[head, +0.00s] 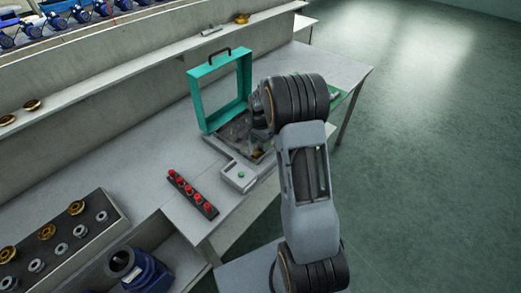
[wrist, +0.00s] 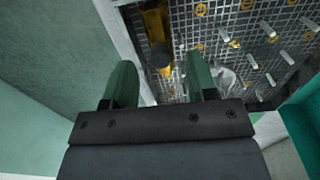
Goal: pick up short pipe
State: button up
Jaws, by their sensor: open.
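In the wrist view my gripper (wrist: 161,78) is open, with its two green fingers apart and nothing held between them. Beyond the fingertips is a yellow and dark cylindrical part (wrist: 157,30); I cannot tell whether it is the short pipe. It lies over a gridded plate (wrist: 182,14) with pale pegs and yellow rings. A pale grey part (wrist: 226,78) lies just right of the right finger. In the head view my arm reaches over the bench to a teal frame (head: 198,100) with a dark handle. The arm hides much of the frame's base and my fingertips there.
A box with a green button (head: 239,176) and a strip of red buttons (head: 193,194) sit on the bench. A tray of brass and steel fittings (head: 112,209) and a blue pump (head: 147,272) are at lower left. A ledge (head: 130,78) runs behind. The floor at right is clear.

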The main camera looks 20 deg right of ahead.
jog(key=shift+f, duration=0.9)
jog(key=shift+c, duration=0.5)
grip_shut()
